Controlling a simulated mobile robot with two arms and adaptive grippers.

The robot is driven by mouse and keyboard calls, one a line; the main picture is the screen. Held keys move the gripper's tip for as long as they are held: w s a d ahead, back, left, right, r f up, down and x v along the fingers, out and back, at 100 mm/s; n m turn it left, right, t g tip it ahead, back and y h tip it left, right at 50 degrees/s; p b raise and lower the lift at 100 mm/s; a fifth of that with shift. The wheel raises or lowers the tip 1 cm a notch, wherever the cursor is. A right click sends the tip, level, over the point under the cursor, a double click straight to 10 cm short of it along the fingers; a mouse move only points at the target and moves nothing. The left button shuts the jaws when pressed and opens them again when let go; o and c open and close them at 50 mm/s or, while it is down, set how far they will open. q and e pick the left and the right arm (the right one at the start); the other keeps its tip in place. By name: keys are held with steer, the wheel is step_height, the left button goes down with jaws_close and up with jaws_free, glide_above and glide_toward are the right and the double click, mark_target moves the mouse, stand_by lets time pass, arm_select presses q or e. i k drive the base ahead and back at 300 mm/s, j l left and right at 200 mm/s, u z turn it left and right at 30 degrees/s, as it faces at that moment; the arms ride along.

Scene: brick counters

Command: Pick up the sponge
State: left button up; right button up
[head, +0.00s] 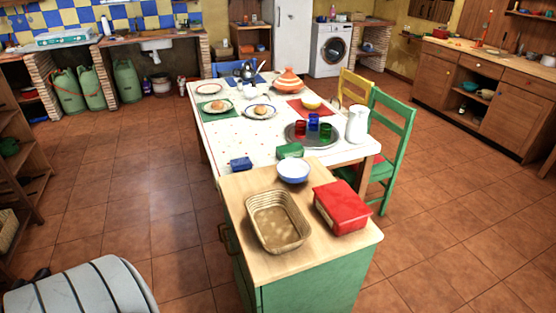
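I cannot tell for sure which thing is the sponge. A small blue block (241,163) lies on the near left corner of the white table, and a green block (290,150) lies to its right near the table's front edge. Either could be a sponge; both are small in the head view. Neither of my grippers is seen in this view.
The white table (240,135) also bears plates, a tray (314,141) with coloured glasses and a white pitcher (357,124). The green cabinet in front bears a wicker basket (277,221), a red box (341,207) and a bowl (293,171).

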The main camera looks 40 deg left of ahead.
mark_target(242, 163)
steer(key=k+j+z, duration=0.1)
steer(key=j+z, duration=0.15)
steer(key=z, duration=0.15)
steer(key=k+j+z, duration=0.1)
steer(key=z, duration=0.35)
steer(key=k+j+z, duration=0.15)
steer(key=z, duration=0.25)
steer(key=k+j+z, duration=0.2)
steer(key=z, duration=0.2)
steer(key=k+z, duration=0.15)
steer(key=z, duration=0.3)
steer(key=k+j+z, duration=0.25)
steer(key=z, duration=0.15)
steer(key=k+j+z, duration=0.15)
steer(key=k+z, duration=1)
steer(key=i, duration=0.1)
